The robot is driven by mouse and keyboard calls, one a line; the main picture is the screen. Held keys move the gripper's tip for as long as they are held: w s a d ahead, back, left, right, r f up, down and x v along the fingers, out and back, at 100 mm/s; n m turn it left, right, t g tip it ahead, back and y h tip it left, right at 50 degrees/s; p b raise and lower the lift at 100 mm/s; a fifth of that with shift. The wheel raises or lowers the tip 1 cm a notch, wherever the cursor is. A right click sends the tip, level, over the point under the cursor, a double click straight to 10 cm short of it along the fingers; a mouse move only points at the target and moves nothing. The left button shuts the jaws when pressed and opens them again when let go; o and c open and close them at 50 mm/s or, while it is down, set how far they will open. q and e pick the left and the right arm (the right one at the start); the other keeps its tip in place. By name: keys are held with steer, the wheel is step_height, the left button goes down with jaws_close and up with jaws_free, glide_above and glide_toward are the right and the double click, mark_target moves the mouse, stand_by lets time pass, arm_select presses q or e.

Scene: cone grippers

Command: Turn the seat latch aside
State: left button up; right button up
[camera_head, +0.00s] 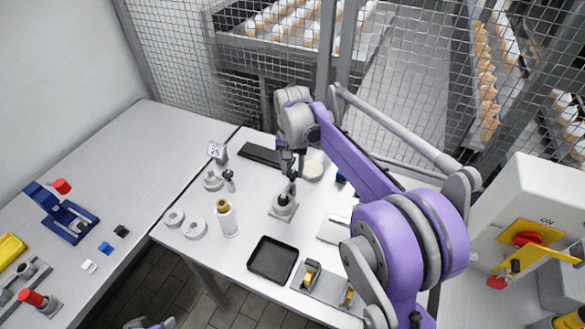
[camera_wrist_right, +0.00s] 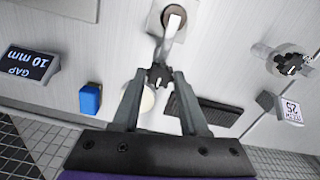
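The small grey stand (camera_head: 284,208) on the right table has a square base and a dark-topped post. In the right wrist view its plate and post (camera_wrist_right: 173,18) are at the top. A pale lever, which looks like the seat latch (camera_wrist_right: 164,50), runs from the post toward me and ends in a dark knob (camera_wrist_right: 158,75). My right gripper (camera_head: 290,172) is above and behind the stand, pointing down. In the wrist view its fingers (camera_wrist_right: 159,76) are apart, one on each side of the knob; I cannot tell whether they touch it. My left gripper is not visible.
A white bottle (camera_head: 227,220), pale rings (camera_head: 195,229), a black tray (camera_head: 273,259) and a small clamp (camera_head: 229,179) stand around the stand. A blue block (camera_wrist_right: 90,98) and a "GAP 10 mm" sign (camera_wrist_right: 30,64) are nearby. Wire mesh fencing (camera_head: 190,50) closes the back.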

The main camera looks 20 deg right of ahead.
jaws_close()
stand_by(1.1)
